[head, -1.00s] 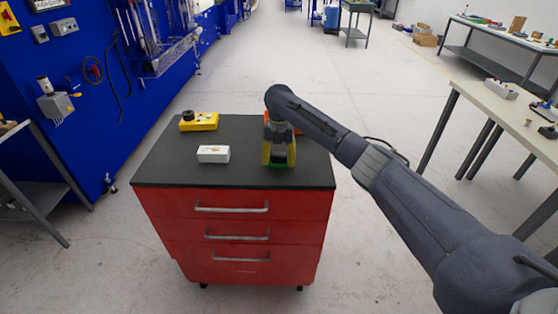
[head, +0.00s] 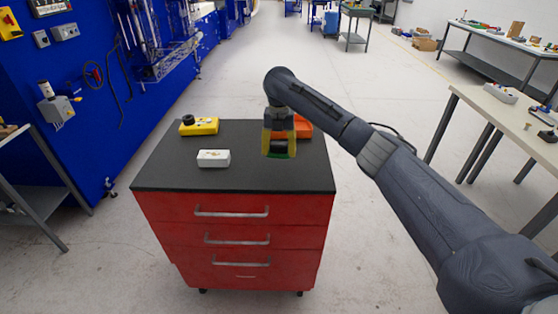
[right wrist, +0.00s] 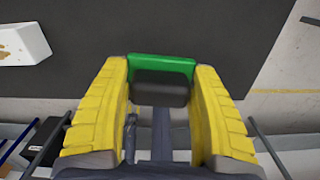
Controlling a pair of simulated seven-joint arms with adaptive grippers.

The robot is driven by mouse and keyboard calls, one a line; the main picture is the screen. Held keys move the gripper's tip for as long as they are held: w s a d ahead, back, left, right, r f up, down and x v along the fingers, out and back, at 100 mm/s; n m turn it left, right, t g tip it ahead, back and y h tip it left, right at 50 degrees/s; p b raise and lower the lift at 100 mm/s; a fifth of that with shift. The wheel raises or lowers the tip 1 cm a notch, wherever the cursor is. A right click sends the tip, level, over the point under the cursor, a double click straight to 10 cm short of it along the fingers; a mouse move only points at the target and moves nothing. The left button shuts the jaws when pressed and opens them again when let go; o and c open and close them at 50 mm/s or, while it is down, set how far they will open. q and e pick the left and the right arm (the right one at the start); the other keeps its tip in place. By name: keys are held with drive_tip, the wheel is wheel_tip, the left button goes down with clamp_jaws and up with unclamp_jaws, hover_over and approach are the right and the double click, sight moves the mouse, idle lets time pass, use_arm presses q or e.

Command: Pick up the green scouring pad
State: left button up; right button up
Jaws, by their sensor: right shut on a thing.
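The green scouring pad (right wrist: 162,64) is between the yellow fingers of my right gripper (right wrist: 161,88) in the right wrist view. Its green edge shows at the fingertips, with a dark grey face below it. In the head view, my right gripper (head: 279,150) points down over the right part of the cabinet top, shut on the pad (head: 278,155). The pad appears to be held above the black top, though the exact gap is hard to judge. My left gripper is not in view.
The red drawer cabinet (head: 175,176) has a black top. A white box (head: 213,158) lies left of the gripper, with a yellow control box (head: 199,126) behind it. An orange-red object (head: 303,126) sits behind the gripper, partly hidden. The front of the top is clear.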

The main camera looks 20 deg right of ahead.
sight(279, 143)
wheel_tip(279, 143, up, 14)
drive_tip(key=shift+f, duration=0.2)
idle(0.4)
drive_tip(key=o, duration=0.5)
clamp_jaws()
